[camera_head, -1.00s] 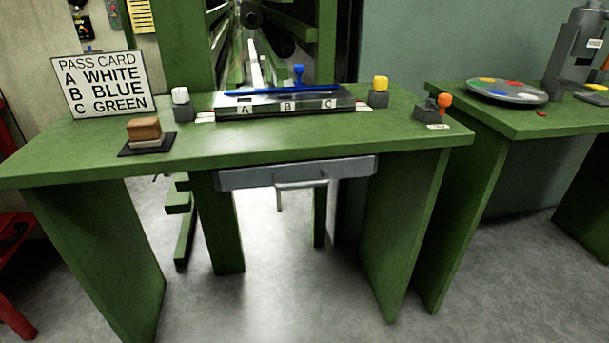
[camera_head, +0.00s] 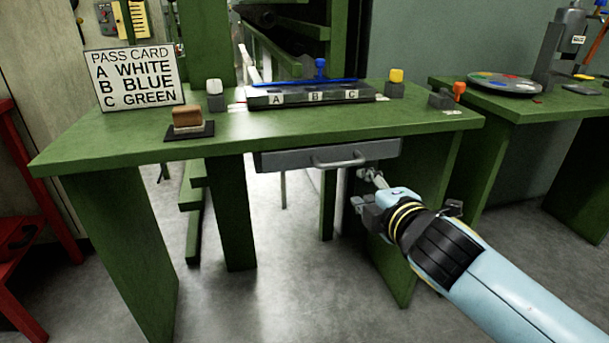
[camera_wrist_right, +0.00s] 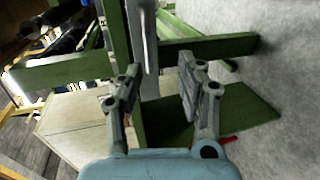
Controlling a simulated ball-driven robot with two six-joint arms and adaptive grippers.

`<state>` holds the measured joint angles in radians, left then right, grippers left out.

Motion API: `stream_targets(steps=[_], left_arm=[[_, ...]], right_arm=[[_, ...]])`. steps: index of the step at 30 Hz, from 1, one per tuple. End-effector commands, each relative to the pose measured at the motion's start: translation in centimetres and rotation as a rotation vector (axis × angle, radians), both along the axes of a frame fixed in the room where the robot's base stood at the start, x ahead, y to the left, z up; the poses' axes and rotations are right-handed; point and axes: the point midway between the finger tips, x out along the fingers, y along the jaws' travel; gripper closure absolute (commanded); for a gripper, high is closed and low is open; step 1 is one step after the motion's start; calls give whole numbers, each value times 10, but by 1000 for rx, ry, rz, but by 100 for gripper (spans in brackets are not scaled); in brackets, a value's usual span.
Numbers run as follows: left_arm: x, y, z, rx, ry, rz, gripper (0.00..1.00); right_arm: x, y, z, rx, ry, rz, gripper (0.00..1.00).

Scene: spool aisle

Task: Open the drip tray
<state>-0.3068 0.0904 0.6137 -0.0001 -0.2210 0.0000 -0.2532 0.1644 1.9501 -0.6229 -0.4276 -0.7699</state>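The drip tray (camera_head: 286,160) is a grey, shallow drawer under the green table's front edge. Its bar handle (camera_head: 340,163) is at the middle of its front. My right gripper (camera_head: 367,180) is below and to the right of the handle, apart from it. In the right wrist view, my right gripper (camera_wrist_right: 158,75) is open and empty. The handle (camera_wrist_right: 149,40) shows there as a pale bar beyond the fingers, with the tray front (camera_wrist_right: 135,30) beside it. My left gripper is not in view.
The green table (camera_head: 240,139) carries a pass card sign (camera_head: 135,80), a brown block on a dark pad (camera_head: 187,118), an A-B-C rack (camera_head: 300,95) and knobs. A side table (camera_head: 530,105) stands at right. Under the tray is mostly open floor.

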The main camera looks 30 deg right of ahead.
Motion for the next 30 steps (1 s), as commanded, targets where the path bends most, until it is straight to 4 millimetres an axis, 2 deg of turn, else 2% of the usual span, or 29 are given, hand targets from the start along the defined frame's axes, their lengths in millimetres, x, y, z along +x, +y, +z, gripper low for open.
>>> stream_targets(steps=[1, 3, 7, 10, 19, 24, 30], left_arm=[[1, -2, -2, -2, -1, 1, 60], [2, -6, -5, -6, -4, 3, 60], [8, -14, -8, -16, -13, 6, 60], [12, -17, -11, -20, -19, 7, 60], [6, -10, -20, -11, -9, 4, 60], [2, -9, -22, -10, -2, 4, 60], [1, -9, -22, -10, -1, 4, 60]], right_arm=[[3, 1, 11, -6, -25, 4, 62], [7, 0, 17, -9, -42, 8, 62], [22, -3, 13, -7, -41, 8, 62], [41, -8, 9, -7, -41, 8, 62], [93, -20, -4, -3, -39, 8, 62], [106, -23, -7, -5, -38, 9, 62], [108, -24, -6, -4, -39, 9, 62]])
